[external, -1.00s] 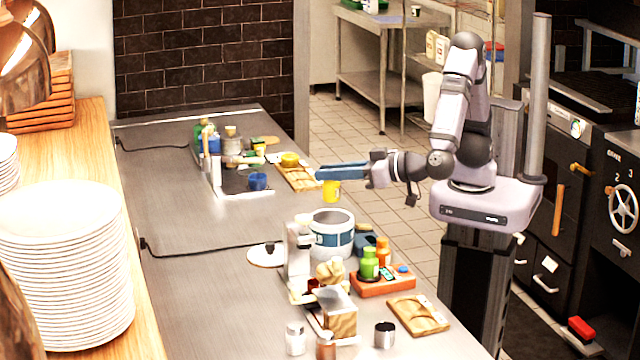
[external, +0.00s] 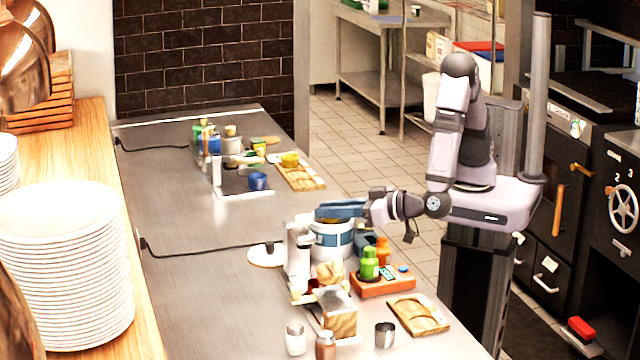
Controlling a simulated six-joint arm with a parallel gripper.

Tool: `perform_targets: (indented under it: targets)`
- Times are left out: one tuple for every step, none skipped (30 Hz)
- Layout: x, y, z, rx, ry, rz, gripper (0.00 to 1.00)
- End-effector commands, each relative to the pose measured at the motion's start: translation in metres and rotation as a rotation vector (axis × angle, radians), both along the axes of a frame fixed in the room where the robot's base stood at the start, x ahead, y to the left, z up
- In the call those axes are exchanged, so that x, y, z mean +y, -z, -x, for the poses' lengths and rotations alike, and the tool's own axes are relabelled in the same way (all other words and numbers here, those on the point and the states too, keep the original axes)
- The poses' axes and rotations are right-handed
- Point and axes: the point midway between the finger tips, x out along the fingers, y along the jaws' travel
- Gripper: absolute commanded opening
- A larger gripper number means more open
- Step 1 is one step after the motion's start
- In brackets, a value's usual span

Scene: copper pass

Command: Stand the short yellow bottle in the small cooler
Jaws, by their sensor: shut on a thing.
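The small cooler (external: 331,240) is a round white tub with a blue band, standing on the steel counter. My gripper (external: 325,211), with long blue fingers, is low over the cooler's mouth and covers part of its rim. It is shut on the short yellow bottle. The bottle is now hidden behind the fingers and the cooler wall, so its height above the cooler floor and its tilt cannot be seen.
A round white lid (external: 262,256) with a dark knob lies left of the cooler. A white upright fixture (external: 298,250) stands close at its front left. A green bottle (external: 369,264) and an orange bottle (external: 383,248) stand close at right.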

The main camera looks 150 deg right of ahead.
Motion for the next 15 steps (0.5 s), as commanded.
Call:
perform_targets:
  targets:
    - [0.0,0.0023,-0.0001,0.0,0.0,0.001,0.0]
    - [0.0,0.0029,-0.0002,0.0,0.0,0.001,0.0]
    - [0.0,0.0032,-0.0002,-0.001,-0.001,0.001,0.0]
    - [0.0,0.0032,-0.0002,-0.001,-0.001,0.001,0.0]
    - [-0.0001,0.0031,-0.0003,-0.002,-0.001,0.001,0.0]
    - [-0.0001,0.003,-0.0003,-0.002,-0.001,0.001,0.0]
    - [0.0,0.003,-0.0002,-0.002,-0.001,0.001,0.0]
    - [0.0,0.003,-0.0002,-0.002,-0.001,0.001,0.0]
    - [0.0,0.003,-0.0002,-0.002,-0.001,0.001,0.0]
    - [0.0,0.0033,-0.0002,-0.001,-0.001,0.001,0.0]
    - [0.0,0.0038,-0.0002,-0.001,-0.001,0.001,0.0]
    - [0.0,0.0048,-0.0002,-0.001,0.0,0.001,0.0]
    - [0.0,0.0057,-0.0002,-0.001,0.0,0.001,0.0]
    - [-0.0001,0.0066,-0.0002,-0.001,0.0,0.001,0.0]
    - [0.0,0.0078,-0.0002,-0.001,-0.001,0.001,0.0]
